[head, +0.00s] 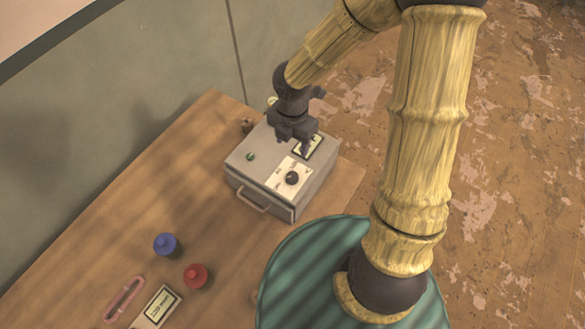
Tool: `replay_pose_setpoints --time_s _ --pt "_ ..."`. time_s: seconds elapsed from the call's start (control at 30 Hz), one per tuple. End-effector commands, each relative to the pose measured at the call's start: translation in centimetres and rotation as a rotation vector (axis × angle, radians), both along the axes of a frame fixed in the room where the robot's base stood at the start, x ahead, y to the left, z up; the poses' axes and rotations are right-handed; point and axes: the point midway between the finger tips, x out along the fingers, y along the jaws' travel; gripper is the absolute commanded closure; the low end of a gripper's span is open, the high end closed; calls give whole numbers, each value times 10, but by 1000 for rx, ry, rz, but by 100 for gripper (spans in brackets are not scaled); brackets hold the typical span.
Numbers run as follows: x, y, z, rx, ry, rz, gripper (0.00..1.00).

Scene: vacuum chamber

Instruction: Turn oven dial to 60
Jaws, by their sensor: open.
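The oven (257,163) is a grey box with a handle (253,200) on its front, standing on the wooden table. Its black dial (292,178) sits on a white scale plate on the top face; the numbers are too small to read. A small dark-framed display (308,146) and a green button (250,157) are also on the top. My gripper (300,145) is open and empty above the oven's top, near the display and behind the dial, apart from the dial. The fingertips are small and partly blend with the display.
On the wooden table (150,220) are a blue knobbed object (165,244), a red one (196,275), a pink tray-like piece (124,299) and a white box with a display (156,307). A wall runs behind the table. The table between oven and blue object is clear.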

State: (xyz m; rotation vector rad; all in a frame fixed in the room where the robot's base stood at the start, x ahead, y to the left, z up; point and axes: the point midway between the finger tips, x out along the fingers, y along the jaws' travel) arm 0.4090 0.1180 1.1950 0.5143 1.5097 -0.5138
Motion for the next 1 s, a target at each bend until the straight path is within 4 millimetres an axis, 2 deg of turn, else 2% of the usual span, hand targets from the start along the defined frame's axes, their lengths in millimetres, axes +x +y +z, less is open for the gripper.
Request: replay_pose_setpoints --time_s 0.27,0.43,1.0 --pt "0 0 -3 0 0 -3 43" --pt "0 0 -15 -2 1 -4 43" --pt "-1 0 -113 -2 2 -2 43"
